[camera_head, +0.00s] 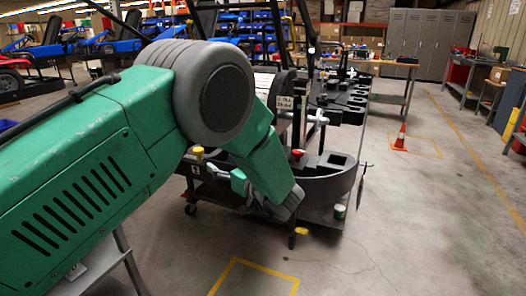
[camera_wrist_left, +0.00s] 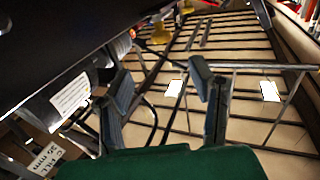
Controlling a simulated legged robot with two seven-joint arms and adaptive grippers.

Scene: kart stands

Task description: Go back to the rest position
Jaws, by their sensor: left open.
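My left arm reaches in from the left of the head view, and its left gripper (camera_head: 282,205) points down at the front of a dark kart stand (camera_head: 325,186). Its fingers are mostly hidden there. In the left wrist view the left gripper (camera_wrist_left: 163,88) has its two dark fingers well apart, with nothing between them. A dark panel (camera_wrist_left: 60,40) is close at the upper left. A yellow knob (camera_wrist_left: 160,33) lies beyond the fingers. My right gripper does not show.
An orange cone (camera_head: 401,138) stands on the floor to the right of the stand. Grey lockers (camera_head: 430,42) and blue karts (camera_head: 110,40) are at the back. Open concrete floor (camera_head: 420,220) lies at the right. A labelled cylinder (camera_wrist_left: 70,97) is close left of the fingers.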

